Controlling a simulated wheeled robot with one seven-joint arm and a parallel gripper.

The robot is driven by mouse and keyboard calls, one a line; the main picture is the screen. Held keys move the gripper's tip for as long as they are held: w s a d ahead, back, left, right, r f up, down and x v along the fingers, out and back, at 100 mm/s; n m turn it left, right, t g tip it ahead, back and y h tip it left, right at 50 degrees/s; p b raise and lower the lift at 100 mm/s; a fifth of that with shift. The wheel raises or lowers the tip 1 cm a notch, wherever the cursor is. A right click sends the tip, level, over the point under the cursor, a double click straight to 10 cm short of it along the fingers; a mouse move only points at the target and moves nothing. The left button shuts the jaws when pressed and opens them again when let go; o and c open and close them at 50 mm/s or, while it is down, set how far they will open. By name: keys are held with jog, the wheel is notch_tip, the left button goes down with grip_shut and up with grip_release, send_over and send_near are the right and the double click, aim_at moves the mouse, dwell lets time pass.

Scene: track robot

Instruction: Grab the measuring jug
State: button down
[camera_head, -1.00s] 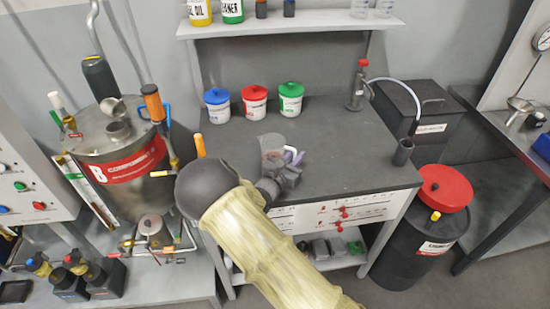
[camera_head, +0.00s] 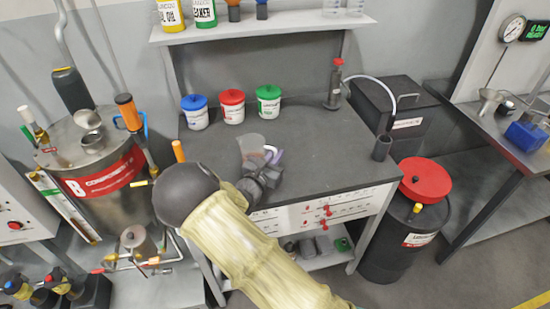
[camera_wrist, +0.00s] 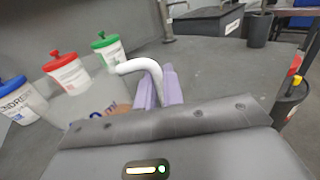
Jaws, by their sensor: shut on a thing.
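The measuring jug (camera_head: 251,148) is a clear, see-through vessel at the front left of the grey worktable. In the wrist view, its clear body (camera_wrist: 88,103) is left of the fingers and its white curved handle (camera_wrist: 138,66) reaches between them. My gripper (camera_head: 273,156) has pale purple fingers, and they also show in the wrist view (camera_wrist: 159,88). They are shut on the jug's handle. The jug looks roughly upright. My gripper hides part of it, and I cannot tell whether its base touches the table.
Blue-lidded (camera_head: 195,113), red-lidded (camera_head: 232,107) and green-lidded (camera_head: 268,104) tubs stand behind on the worktable (camera_head: 320,150). A red-topped bottle (camera_head: 334,88) and a dark cup (camera_head: 381,148) are farther right. A metal tank (camera_head: 100,170) stands left, a black drum (camera_head: 405,240) right.

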jog(key=shift+r, duration=4.45)
